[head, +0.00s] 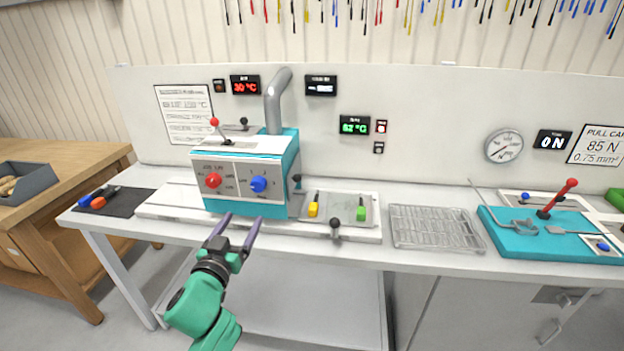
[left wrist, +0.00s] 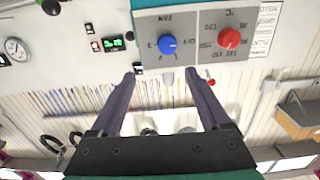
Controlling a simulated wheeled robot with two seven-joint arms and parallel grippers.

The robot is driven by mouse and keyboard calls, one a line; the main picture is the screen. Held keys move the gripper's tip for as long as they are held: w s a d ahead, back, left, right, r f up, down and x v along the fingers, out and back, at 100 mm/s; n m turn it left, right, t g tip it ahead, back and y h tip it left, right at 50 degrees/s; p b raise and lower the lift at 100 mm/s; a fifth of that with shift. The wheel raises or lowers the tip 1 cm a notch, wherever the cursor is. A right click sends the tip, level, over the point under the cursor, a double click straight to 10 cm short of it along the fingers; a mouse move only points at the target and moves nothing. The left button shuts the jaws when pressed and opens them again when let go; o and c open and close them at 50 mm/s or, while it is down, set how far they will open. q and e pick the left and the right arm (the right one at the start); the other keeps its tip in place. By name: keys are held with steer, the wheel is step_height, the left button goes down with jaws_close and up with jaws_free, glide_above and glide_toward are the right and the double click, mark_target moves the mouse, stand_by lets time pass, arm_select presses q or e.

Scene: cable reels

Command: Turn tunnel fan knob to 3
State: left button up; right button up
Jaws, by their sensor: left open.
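The blue fan knob (head: 258,184) is on the right of the grey front panel of the teal tunnel machine (head: 292,160). It also shows in the left wrist view (left wrist: 167,44), where the picture is upside down, under the inverted word FAN with small marks around it; I cannot tell its setting. A red °C knob (head: 213,181) sits to its left and shows in the left wrist view (left wrist: 229,38). My left gripper (head: 240,219) is open and empty, in front of and below the panel, apart from both knobs. My right gripper is not in view.
A grey pipe (head: 275,103) rises from the machine's top, and a red-tipped lever (head: 215,122) stands there. A tray with yellow and green tools (head: 337,207) and a wire rack (head: 434,229) lie to the right. A dark mat (head: 118,206) lies left.

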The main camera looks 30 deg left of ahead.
arm_select(q)
steer(key=p, duration=0.2)
glide_toward(256, 186)
steer(key=x, duration=0.8)
steer(key=shift+w+d, duration=0.15)
steer(key=shift+w+a, duration=0.25)
steer(key=shift+a, duration=0.05)
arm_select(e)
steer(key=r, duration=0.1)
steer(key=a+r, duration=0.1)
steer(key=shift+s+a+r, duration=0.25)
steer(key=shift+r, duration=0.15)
arm_select(q)
steer(key=shift+c, duration=0.3)
steer(key=shift+d, duration=0.15)
steer(key=c, duration=1)
jaws_close()
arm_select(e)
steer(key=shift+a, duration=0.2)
